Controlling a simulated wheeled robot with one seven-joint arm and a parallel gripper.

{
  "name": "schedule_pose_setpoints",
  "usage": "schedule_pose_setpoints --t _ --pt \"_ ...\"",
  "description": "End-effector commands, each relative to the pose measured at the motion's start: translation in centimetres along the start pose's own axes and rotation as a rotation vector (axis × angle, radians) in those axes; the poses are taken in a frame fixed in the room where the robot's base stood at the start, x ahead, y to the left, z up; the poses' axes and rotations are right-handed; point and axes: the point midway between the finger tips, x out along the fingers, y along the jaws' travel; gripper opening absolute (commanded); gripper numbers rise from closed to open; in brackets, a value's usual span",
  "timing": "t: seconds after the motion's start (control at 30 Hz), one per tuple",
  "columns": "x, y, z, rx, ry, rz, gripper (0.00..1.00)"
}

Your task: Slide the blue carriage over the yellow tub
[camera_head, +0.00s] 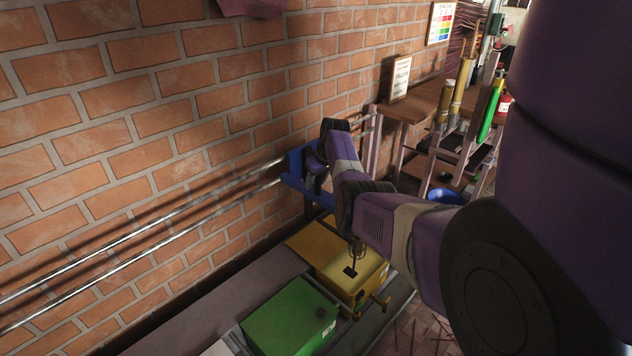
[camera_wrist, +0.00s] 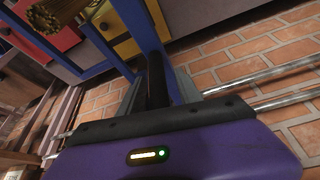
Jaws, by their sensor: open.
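The blue carriage (camera_head: 296,164) sits on two metal rails along the brick wall, near their far end in the head view. Its blue frame (camera_wrist: 139,24) also shows in the wrist view. The yellow tub (camera_head: 352,272) stands on the bench below and nearer along the rails, beyond the green tub. A yellow box face (camera_wrist: 126,48) shows beside the blue frame in the wrist view. My gripper (camera_wrist: 156,78) is open at the carriage, with its fingers on either side of a dark upright bar. Whether they touch it cannot be told. My arm hides part of the carriage in the head view.
The rails (camera_head: 140,235) run clear toward the left. A green tub (camera_head: 290,322) stands in front of the yellow one. A wooden table (camera_head: 422,100) and a rack with gold and green tubes stand at the back right. A blue bucket (camera_head: 445,196) is partly behind my arm.

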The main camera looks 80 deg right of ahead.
Motion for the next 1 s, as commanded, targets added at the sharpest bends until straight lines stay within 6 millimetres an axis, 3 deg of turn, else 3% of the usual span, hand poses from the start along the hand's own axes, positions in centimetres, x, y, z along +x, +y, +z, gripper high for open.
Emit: schedule_pose_setpoints --t 0.23,0.7,1.0 --pt "-1.3 0.0 0.0 0.001 0.001 0.001 0.41" --pt "-7.2 0.0 0.0 0.0 0.001 0.0 0.41" --pt "-7.8 0.0 0.0 0.0 -0.001 0.0 0.41"
